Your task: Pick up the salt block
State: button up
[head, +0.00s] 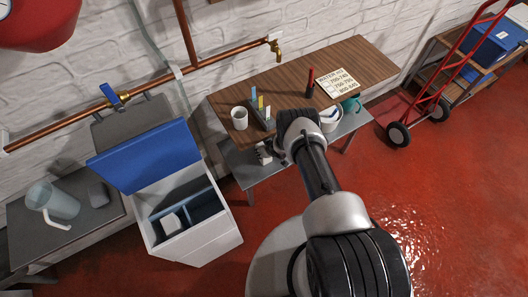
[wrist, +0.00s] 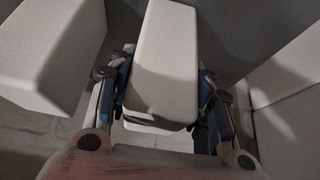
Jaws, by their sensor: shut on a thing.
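A white salt block (wrist: 165,65) stands between the two fingers of my gripper (wrist: 162,88) in the wrist view. The fingers are shut on its sides, one at the left and one at the right. In the head view my arm reaches to the front edge of the wooden table. My gripper (head: 264,153) is small and dark there, low beside the table's grey lower shelf, and the held block is hard to make out.
In the wrist view other pale blocky shapes flank the held block at left (wrist: 55,50) and right (wrist: 290,75). The wooden table (head: 350,62) carries a white mug (head: 240,118) and a sign (head: 338,82). An open blue-lidded chest (head: 145,157) stands at left.

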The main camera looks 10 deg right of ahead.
grip_shut()
jog(key=shift+w+r, duration=0.1)
jog(key=shift+r, duration=0.15)
